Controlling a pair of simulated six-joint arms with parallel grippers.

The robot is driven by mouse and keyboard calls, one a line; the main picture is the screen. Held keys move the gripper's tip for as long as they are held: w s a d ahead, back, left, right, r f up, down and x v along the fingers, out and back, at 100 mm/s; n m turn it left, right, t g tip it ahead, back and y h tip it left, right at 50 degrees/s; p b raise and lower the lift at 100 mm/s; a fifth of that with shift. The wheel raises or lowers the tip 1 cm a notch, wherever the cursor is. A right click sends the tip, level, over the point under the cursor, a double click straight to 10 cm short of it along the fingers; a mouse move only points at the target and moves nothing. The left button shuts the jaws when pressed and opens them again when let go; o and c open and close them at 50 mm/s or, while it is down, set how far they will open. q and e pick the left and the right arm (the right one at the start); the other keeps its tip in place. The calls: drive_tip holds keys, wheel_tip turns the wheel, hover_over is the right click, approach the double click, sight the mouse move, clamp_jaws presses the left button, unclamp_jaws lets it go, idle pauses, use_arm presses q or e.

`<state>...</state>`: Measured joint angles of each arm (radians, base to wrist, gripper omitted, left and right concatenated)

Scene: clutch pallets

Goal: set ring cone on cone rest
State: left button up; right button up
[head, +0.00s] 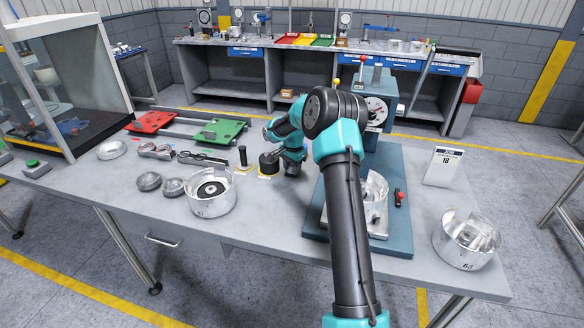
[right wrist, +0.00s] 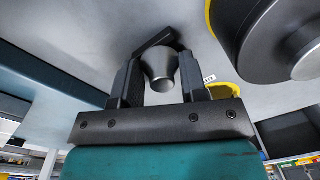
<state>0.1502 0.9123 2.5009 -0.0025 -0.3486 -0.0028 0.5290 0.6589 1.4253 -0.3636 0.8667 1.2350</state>
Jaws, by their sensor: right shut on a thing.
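My right gripper (head: 291,170) is low over the table, just right of a dark cylinder on a yellow base (head: 268,164). In the right wrist view the gripper (right wrist: 160,80) is shut on a grey, tapered metal piece, the ring cone (right wrist: 160,66), which sits between its two dark fingers. In the head view the arm hides the cone. A yellow round patch (right wrist: 222,89) with a small label shows beside the right-hand finger; I cannot tell whether it is the cone rest. The large dark cylinder (right wrist: 268,42) fills the upper right there. My left gripper is not in view.
A black post on a yellow base (head: 243,160) stands left of the cylinder. A silver drum (head: 211,196) is at the front, and a blue press (head: 375,110) stands to the right. Red (head: 150,122) and green (head: 217,132) pallets lie behind left. The front table edge is mostly clear.

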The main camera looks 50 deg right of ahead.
drive_tip(key=shift+f, duration=0.25)
idle(0.4)
drive_tip(key=o, duration=1)
drive_tip(key=shift+r, duration=4.55)
